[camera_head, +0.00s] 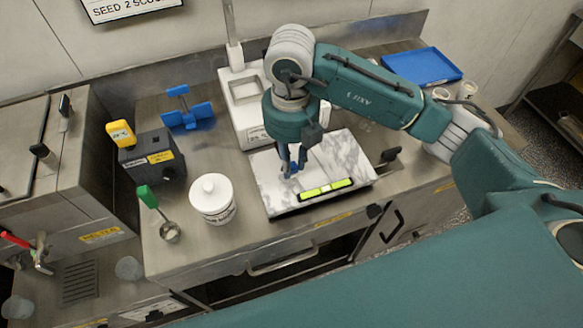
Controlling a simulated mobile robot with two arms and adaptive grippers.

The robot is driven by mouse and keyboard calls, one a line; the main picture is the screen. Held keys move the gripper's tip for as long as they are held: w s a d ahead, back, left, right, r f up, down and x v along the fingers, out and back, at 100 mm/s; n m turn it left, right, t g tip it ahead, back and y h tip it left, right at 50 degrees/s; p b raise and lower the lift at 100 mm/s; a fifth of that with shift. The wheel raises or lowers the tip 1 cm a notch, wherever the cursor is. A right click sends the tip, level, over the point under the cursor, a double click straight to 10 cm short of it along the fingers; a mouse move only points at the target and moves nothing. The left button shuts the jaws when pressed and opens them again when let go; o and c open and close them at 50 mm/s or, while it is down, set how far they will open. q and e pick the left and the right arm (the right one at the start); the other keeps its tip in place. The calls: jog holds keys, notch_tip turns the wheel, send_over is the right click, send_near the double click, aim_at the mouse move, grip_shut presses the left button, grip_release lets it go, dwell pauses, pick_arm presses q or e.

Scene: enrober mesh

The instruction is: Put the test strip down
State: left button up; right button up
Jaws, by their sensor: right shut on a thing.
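My right gripper (290,170) points down over the marble slab (345,148) on the steel counter. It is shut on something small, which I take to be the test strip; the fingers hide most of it. Its tips are close to the slab, but I cannot tell whether the strip touches it. A bar with two bright yellow-green panels (326,188) lies along the slab's front edge, to the right of and nearer than the gripper. My left gripper is not in view.
A white lidded tub (212,198) stands left of the slab. Further left are a ladle with a green handle (148,197) and a dark device with a yellow top (121,134). A blue stand (188,112), a white machine (246,92) and a blue tray (422,67) stand behind.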

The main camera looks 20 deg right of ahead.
aim_at(292, 165)
notch_tip(292, 165, down, 4)
jog(key=shift+r+p, duration=0.2)
jog(key=shift+p, duration=0.15)
jog(key=shift+f, duration=0.1)
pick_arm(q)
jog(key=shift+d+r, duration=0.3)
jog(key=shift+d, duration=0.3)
pick_arm(e)
jog(key=shift+f, duration=0.1)
jog(key=o, duration=0.6)
jog(key=shift+f, duration=0.1)
jog(key=shift+c, duration=0.2)
jog(key=o, duration=0.4)
jog(key=shift+o, duration=0.2)
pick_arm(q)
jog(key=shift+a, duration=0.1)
